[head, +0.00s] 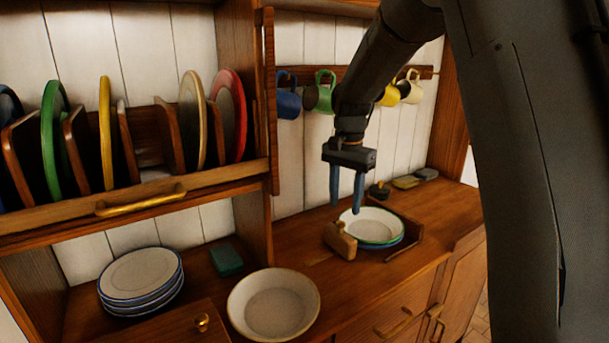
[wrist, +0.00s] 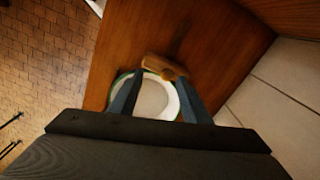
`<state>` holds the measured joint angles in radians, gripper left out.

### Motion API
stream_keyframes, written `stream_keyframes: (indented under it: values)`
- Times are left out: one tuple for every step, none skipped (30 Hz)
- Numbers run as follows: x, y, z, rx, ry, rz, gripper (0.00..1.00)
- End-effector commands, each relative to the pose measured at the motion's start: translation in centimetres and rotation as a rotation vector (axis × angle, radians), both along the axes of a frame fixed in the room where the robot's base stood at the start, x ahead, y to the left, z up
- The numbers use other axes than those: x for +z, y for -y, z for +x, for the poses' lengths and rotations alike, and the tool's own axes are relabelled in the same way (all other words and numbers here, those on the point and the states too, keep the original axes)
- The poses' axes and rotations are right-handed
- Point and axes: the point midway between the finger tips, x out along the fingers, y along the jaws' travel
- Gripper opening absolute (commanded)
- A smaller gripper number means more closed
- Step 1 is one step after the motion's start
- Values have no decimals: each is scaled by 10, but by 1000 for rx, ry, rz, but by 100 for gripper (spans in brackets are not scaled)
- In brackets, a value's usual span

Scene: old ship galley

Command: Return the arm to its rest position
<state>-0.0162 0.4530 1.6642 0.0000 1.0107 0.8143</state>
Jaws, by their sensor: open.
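My gripper (head: 347,190) hangs from my dark arm, its two blue-grey fingers pointing down and apart. It is open and nothing shows between the fingers. It is above the stacked bowls (head: 374,226) on the wooden counter, apart from them in the head view. The top bowl is white with a green rim, and a blue one shows beneath it. In the wrist view the fingers (wrist: 155,98) lie in front of the bowl (wrist: 152,97) and hide parts of its rim.
A wooden holder (head: 340,241) stands beside the bowls. A larger cream bowl (head: 273,304) sits at the front of the counter. Stacked plates (head: 141,277) stand at left. Upright plates fill a rack (head: 165,185) above. Mugs, including a blue one (head: 288,103), hang behind my arm.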

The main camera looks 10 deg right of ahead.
Motion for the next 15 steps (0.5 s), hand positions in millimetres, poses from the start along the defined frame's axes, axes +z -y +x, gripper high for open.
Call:
stream_keyframes:
  values:
    - [-5,1,-19,51,4,0,43]
    - [-9,2,-30,90,8,-1,43]
    - [-15,3,-47,144,15,-3,43]
    - [-20,3,-60,187,21,-3,43]
    - [-25,4,-73,230,25,-5,43]
    - [-32,5,-91,287,33,-8,43]
    - [-36,5,-105,330,39,-10,43]
    - [-41,6,-119,372,45,-13,43]
    - [-48,7,-137,429,53,-16,43]
    - [-53,7,-151,469,58,-18,43]
    - [-57,8,-165,509,62,-22,43]
    - [-63,8,-183,559,70,-26,43]
    - [-68,8,-196,594,73,-29,43]
    - [-72,9,-207,628,76,-32,43]
    - [-76,9,-221,668,81,-36,43]
